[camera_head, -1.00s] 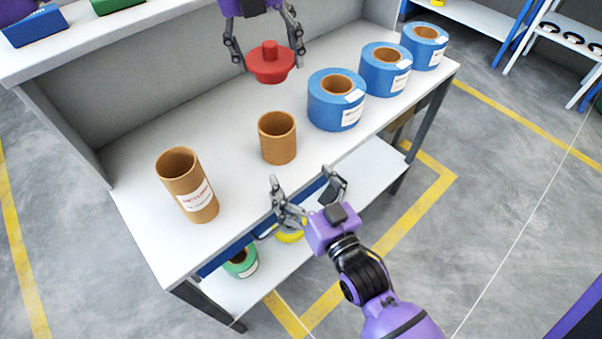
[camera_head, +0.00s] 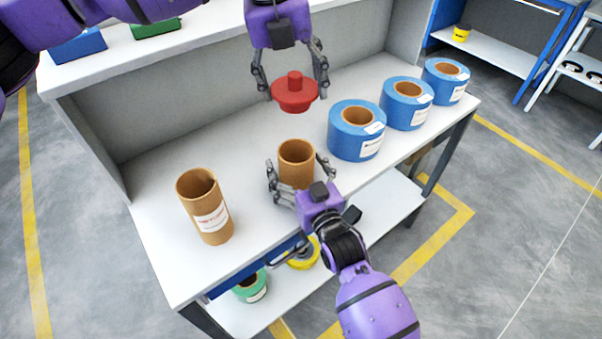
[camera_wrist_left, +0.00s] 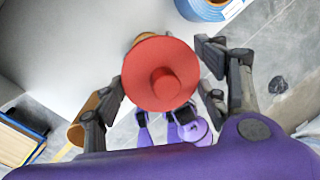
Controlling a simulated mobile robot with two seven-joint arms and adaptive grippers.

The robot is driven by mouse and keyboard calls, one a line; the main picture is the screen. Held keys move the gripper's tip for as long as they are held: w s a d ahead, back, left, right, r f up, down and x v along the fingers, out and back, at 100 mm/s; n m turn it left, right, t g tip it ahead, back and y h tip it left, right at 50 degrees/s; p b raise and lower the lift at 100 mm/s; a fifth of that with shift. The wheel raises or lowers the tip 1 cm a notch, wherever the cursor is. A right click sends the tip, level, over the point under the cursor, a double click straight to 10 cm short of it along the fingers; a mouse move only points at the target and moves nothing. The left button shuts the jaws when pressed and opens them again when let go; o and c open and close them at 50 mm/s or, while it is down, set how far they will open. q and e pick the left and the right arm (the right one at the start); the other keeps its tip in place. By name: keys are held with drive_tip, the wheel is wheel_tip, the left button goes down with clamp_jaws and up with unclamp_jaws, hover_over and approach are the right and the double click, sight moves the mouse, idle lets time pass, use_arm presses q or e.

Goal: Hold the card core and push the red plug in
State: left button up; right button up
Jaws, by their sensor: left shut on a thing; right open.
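The card core (camera_head: 296,152) is a short, plain brown tube standing upright on the bench, its open end up. The red plug (camera_head: 295,91) is a round flanged disc with a knob on top. My left gripper (camera_head: 292,92) is shut on the plug and holds it above the bench, behind the core in the head view. In the left wrist view the plug (camera_wrist_left: 150,75) sits between the fingers and covers most of the core. My right gripper (camera_head: 299,175) is open, with its fingers on either side of the core at the bench's front. Whether they touch it is unclear.
A taller labelled brown tube (camera_head: 205,207) stands to the left on the bench (camera_head: 150,200). Several blue rolls (camera_head: 357,130) stand in a row to the right. A lower shelf (camera_head: 385,200) holds a green roll (camera_head: 251,287) and a yellow roll (camera_head: 303,254).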

sight(293, 106)
drive_tip(key=c, duration=1.3)
idle(0.4)
use_arm(q)
drive_tip(key=shift+f, duration=2.6)
